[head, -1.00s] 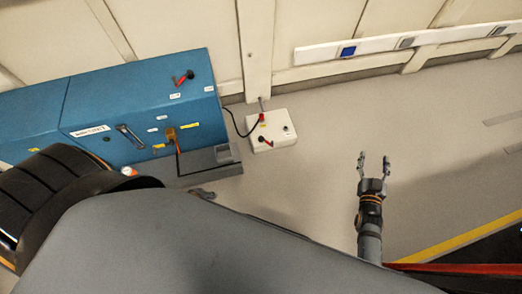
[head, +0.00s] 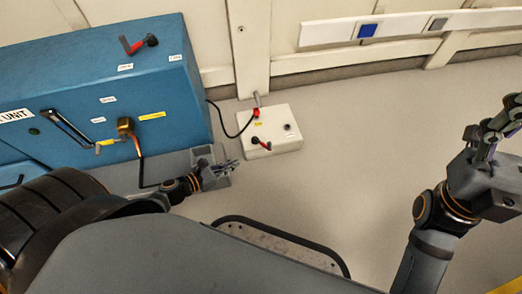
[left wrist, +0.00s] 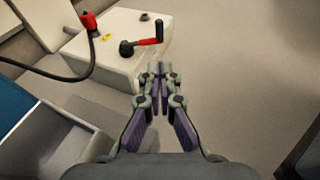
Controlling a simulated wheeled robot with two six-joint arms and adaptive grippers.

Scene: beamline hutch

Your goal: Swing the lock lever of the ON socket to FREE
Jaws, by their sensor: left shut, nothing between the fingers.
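A white socket box (head: 284,131) stands on the floor by the wall. A red plug (head: 256,112) with a black cable sits on it. Its lock lever (head: 261,144), with a black hub and red arm, is on the front of its top; the lever also shows in the left wrist view (left wrist: 145,43). My left gripper (head: 232,166) is shut and empty, in front of the box and left of the lever, apart from it. In the left wrist view its fingertips (left wrist: 159,68) point towards the lever. My right gripper (head: 494,116) is open and empty at the far right. I cannot read the box's labels.
A large blue unit (head: 85,75) fills the left, with another red-and-black lever (head: 138,44) on top and a brass-coloured plug (head: 125,126) on its front. A grey tray (head: 205,156) juts from it beside my left gripper. The floor right of the box is clear.

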